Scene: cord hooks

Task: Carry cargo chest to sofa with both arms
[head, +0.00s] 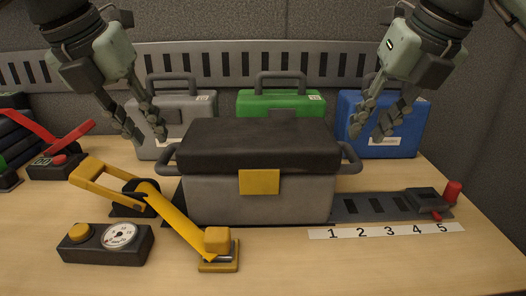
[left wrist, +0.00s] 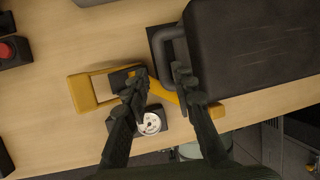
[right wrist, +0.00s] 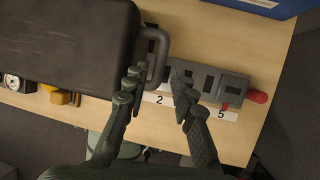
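The cargo chest (head: 258,190) is a grey box with a black lid, a yellow front latch and a side handle at each end. It sits upright on the wooden table (head: 300,265). My left gripper (head: 147,138) is open above the chest's left handle (head: 168,158); in the left wrist view that handle (left wrist: 166,50) lies ahead of the fingertips. My right gripper (head: 368,137) is open near the right handle (head: 350,158); in the right wrist view the handle (right wrist: 160,52) shows just beyond the fingers. Neither gripper visibly holds anything. No sofa is in view.
Grey (head: 176,122), green (head: 280,103) and blue (head: 385,128) cases stand behind the chest. A yellow lever clamp (head: 180,222) and a gauge box (head: 105,243) are at front left. A slotted rail (head: 375,206) and number strip (head: 390,230) lie right. A wall closes the back.

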